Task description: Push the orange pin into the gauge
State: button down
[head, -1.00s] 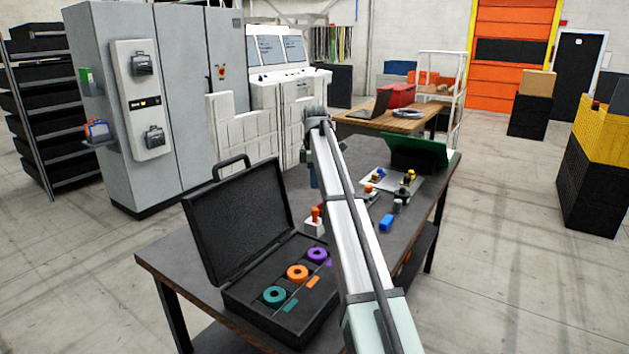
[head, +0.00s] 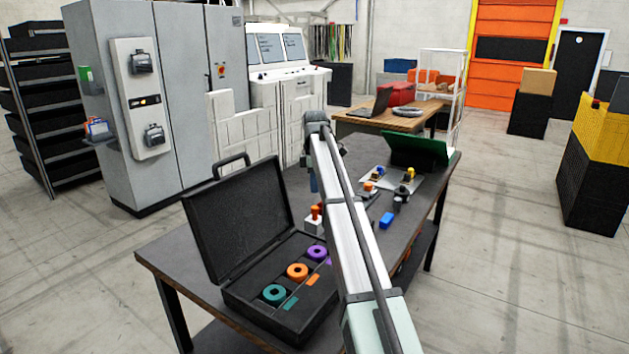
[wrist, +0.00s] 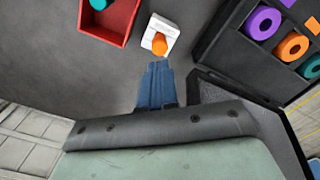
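The orange pin (head: 315,212) stands upright in a small white block (head: 312,227) on the dark table, just left of my arm. The wrist view shows the pin (wrist: 159,44) from above, against the white block (wrist: 153,30); I take this block to be the gauge. My gripper's blue fingers (wrist: 158,66) are side by side with no clear gap, so they look shut and empty. Their tips are close to the pin in the wrist view; whether they touch it I cannot tell.
An open black case (head: 232,301) with teal, orange and purple rings stands to the left. A red tray (wrist: 112,36) lies near the block. A blue block (head: 387,221) and a plate with small fixtures (head: 404,181) are right of my arm.

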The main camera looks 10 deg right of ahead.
aim_at(315, 207)
jog(key=shift+f, duration=2.1)
jog(key=shift+f, duration=0.8)
jog(key=shift+r, duration=0.1)
notch_tip(315, 207, up, 8)
dwell(0.8)
